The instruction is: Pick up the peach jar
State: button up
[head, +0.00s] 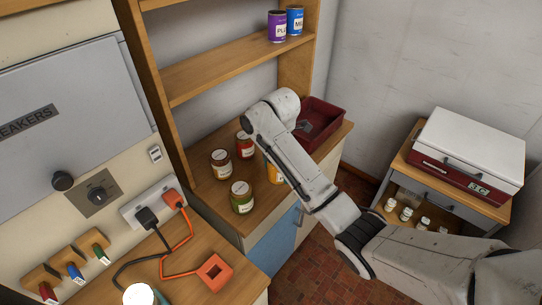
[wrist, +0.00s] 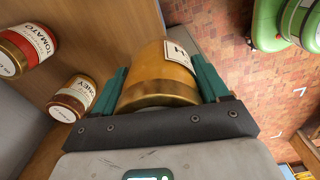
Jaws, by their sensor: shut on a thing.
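The peach jar (wrist: 165,78) is orange-yellow with a gold lid and a white label that shows only an "H". In the wrist view it sits between the two teal fingers of my gripper (wrist: 162,88), which are shut on its sides. I cannot tell whether the jar touches the counter.
A tomato jar (wrist: 28,48) and a honey jar (wrist: 73,98) stand close by on the counter. A dark red tray (head: 322,115) is behind my arm. Purple and blue cans (head: 278,27) are on the shelf above.

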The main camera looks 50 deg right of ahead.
jog(key=shift+s+d+r, duration=0.2)
jog(key=shift+s+r, duration=0.1)
jog(key=shift+r, duration=0.25)
jog(key=shift+s+a, duration=0.25)
jog(key=shift+s, duration=0.4)
jog(key=shift+s+a+r, duration=0.2)
jog(key=shift+s+r, duration=0.1)
jog(key=shift+s, duration=0.45)
jog(key=shift+s+a+r, duration=0.25)
jog(key=shift+s+r, duration=0.05)
jog(key=shift+s, duration=0.45)
jog(key=shift+s+a+r, duration=0.2)
jog(key=shift+s+r, duration=0.1)
jog(key=shift+s, duration=0.45)
